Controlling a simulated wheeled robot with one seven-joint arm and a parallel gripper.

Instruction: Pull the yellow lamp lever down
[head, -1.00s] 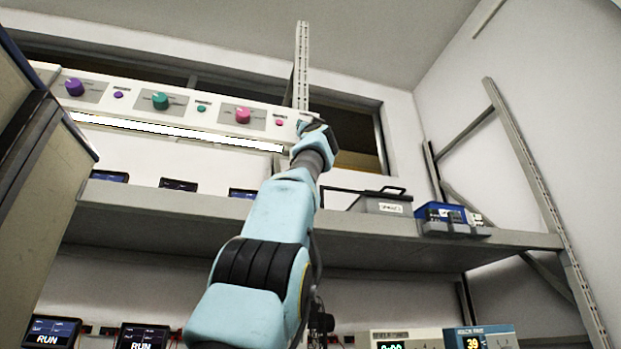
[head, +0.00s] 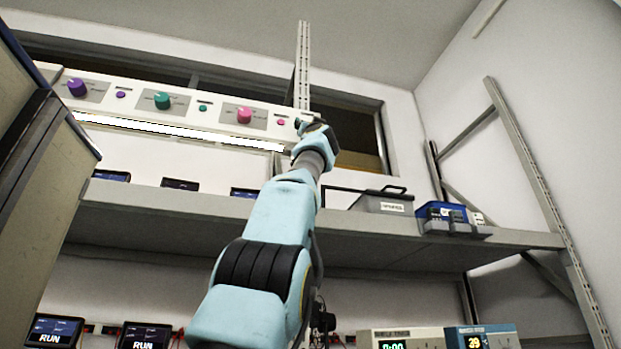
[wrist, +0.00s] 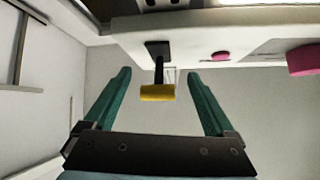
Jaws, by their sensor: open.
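The yellow lamp lever (wrist: 158,92) is a yellow crossbar on a dark stem that comes out of a dark plate on the white panel, in the wrist view. My gripper (wrist: 158,80) is open, with one teal finger on each side of the lever. The yellow bar lies between the fingers with a gap on both sides, and neither finger appears to touch it. In the head view the lever is hidden behind my arm, whose end is at the right end of the white knob panel (head: 206,107).
A pink knob (wrist: 304,60) and a small pink button (wrist: 221,55) sit right of the lever in the wrist view. In the head view, a shelf (head: 380,228) below the panel carries a grey box (head: 382,201) and a blue device (head: 441,211). A metal post (head: 302,65) stands behind.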

